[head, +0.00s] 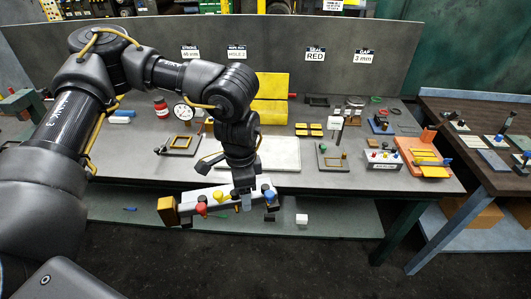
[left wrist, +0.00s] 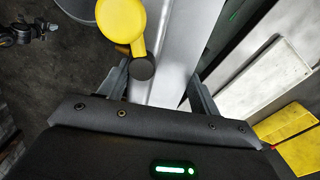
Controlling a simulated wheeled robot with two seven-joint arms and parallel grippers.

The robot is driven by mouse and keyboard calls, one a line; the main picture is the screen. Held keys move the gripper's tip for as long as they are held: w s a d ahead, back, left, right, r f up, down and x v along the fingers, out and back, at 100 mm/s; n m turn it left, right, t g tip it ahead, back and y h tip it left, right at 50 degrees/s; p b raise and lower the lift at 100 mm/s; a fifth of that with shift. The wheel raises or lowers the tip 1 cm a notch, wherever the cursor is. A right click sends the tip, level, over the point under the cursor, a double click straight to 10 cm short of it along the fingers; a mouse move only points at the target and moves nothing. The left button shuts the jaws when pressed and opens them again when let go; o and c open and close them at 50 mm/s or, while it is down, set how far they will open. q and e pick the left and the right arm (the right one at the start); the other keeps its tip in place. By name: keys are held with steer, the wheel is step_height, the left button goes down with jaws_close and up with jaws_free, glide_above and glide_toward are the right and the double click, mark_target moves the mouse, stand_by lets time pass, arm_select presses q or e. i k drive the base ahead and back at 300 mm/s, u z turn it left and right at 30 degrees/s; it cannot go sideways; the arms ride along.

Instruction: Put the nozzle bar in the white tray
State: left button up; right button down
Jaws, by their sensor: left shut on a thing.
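The nozzle bar (head: 225,194) is a pale grey bar with red, yellow and blue nozzles and an orange-brown block at its left end. My left gripper (head: 243,201) is shut on it and holds it roughly level in front of the bench's front edge. In the left wrist view, the grey bar (left wrist: 182,50) with a yellow nozzle passes between the fingers of my left gripper (left wrist: 160,92). The white tray (head: 280,154) lies flat on the bench behind the bar, partly hidden by my left arm. It also shows in the left wrist view (left wrist: 262,78). My right gripper is not in view.
A yellow panel (head: 270,87) stands behind the tray. A lower shelf (head: 340,222) runs under the bench. The tray's visible surface is clear.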

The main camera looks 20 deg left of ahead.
mark_target(260, 151)
steer(key=i, duration=1)
